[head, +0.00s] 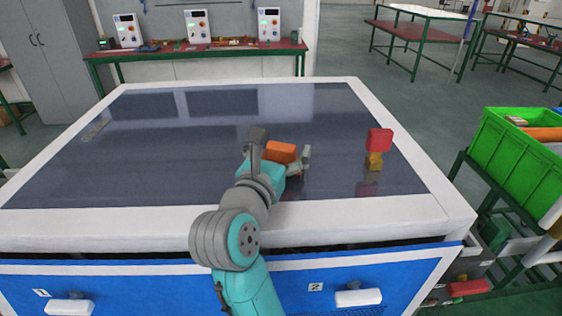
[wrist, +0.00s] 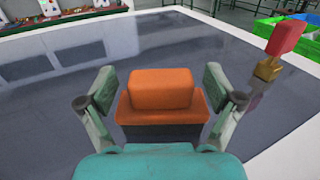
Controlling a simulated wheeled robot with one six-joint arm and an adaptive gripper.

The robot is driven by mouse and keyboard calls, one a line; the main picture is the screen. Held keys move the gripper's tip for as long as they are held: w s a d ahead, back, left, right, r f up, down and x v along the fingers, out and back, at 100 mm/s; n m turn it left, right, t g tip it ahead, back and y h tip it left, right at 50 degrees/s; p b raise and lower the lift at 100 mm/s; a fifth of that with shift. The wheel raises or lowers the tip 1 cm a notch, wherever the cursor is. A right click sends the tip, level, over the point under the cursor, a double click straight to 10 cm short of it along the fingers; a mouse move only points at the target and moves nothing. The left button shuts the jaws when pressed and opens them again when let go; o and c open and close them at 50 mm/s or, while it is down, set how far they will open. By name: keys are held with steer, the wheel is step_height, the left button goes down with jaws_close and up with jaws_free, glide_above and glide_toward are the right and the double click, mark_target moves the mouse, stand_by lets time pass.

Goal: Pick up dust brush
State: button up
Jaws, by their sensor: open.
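An orange block-shaped object (head: 281,152) with a wider lower ledge stands on the dark tabletop; its dark underside shows in the wrist view (wrist: 160,92). It looks like the dust brush. My gripper (head: 282,147) is open, with one finger on each side of it. In the wrist view, my gripper (wrist: 161,84) shows gaps between both fingers and the orange body. The fingers do not appear to close on it. In the head view, my arm and gripper hide its lower part.
A red block on a yellow base (head: 375,158) stands upright to the right on the table (head: 200,221). A green crate (head: 515,160) stands beyond the right edge. Blue drawers (head: 205,290) are below the front edge. The tabletop left of my gripper is mostly clear.

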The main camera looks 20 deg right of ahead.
steer(key=c, duration=1.4)
steer(key=shift+r, duration=0.15)
